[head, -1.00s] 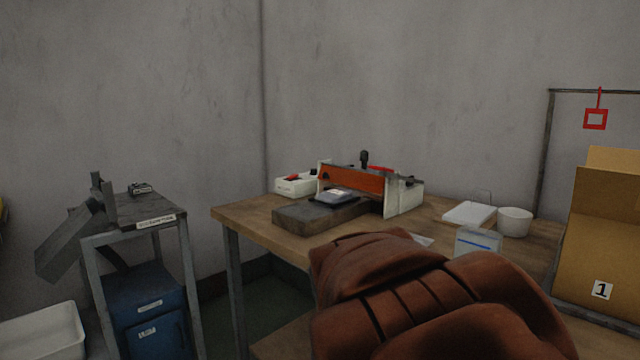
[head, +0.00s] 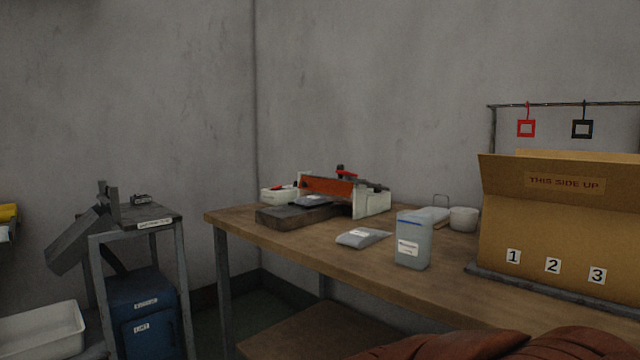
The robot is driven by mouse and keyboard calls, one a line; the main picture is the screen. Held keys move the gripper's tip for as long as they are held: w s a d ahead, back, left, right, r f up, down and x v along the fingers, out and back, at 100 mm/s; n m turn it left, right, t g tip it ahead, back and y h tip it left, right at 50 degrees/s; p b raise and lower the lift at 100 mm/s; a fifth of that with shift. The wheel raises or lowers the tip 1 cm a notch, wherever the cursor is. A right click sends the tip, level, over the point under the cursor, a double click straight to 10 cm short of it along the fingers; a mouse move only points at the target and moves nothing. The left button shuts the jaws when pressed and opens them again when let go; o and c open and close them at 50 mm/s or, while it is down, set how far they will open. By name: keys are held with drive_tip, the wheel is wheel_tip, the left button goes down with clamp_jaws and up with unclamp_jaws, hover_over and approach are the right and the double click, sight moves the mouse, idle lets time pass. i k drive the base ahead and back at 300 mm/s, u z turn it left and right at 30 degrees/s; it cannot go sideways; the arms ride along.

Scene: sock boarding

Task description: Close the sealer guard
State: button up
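The sealer (head: 372,204) stands at the back left of the wooden table, with white end plates and a dark bed (head: 288,217) in front. Its orange guard (head: 326,187) is a long panel between the end plates, with a red and dark handle (head: 342,172) above it. A small grey packet (head: 311,200) lies on the bed at the guard's lower edge. I cannot tell how far the guard stands open. My gripper is out of view; only a brown covered part, probably my arm, shows at the bottom right.
A large carton (head: 540,226) is at right, a grey stand (head: 155,216) at left.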

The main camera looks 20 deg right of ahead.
sight(316, 183)
drive_tip(key=u, duration=0.75)
drive_tip(key=i, duration=0.95)
drive_tip(key=z, duration=0.15)
